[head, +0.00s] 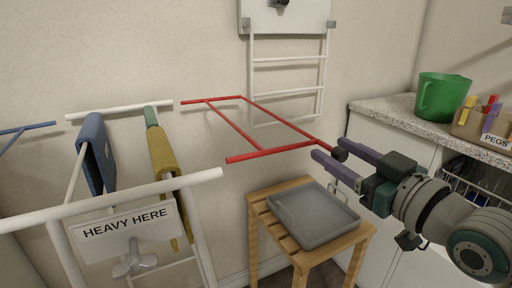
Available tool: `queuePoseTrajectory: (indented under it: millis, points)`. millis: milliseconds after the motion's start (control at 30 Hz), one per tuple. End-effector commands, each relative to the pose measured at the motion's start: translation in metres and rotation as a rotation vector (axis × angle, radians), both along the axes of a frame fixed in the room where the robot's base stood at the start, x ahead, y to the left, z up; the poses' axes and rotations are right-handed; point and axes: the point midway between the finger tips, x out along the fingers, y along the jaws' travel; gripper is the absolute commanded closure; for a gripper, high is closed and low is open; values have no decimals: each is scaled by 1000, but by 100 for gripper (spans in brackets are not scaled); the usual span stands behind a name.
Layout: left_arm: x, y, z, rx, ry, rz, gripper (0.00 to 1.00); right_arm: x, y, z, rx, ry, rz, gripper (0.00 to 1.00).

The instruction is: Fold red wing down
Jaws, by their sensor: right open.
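The red wing (270,152) is a frame of thin red bars. My left gripper is out of view.
A wooden stool (262,218) with a grey tray (316,222) stands below the wing. The white rack (120,199) at left holds blue and yellow cloths and a "HEAVY HERE" sign (125,226). A counter at right holds a green bucket (442,97) and a peg box (468,126).

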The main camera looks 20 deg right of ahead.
Motion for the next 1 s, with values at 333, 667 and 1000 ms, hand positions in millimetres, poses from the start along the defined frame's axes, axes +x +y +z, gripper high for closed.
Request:
queuePoseTrajectory:
  millis: [333,667,1000]
  points:
    - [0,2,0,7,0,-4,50,0,0,0,1,0,0,70]
    - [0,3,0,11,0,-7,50,-1,0,0,0,0,0,100]
    - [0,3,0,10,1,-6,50,0,0,0,0,0,0,100]
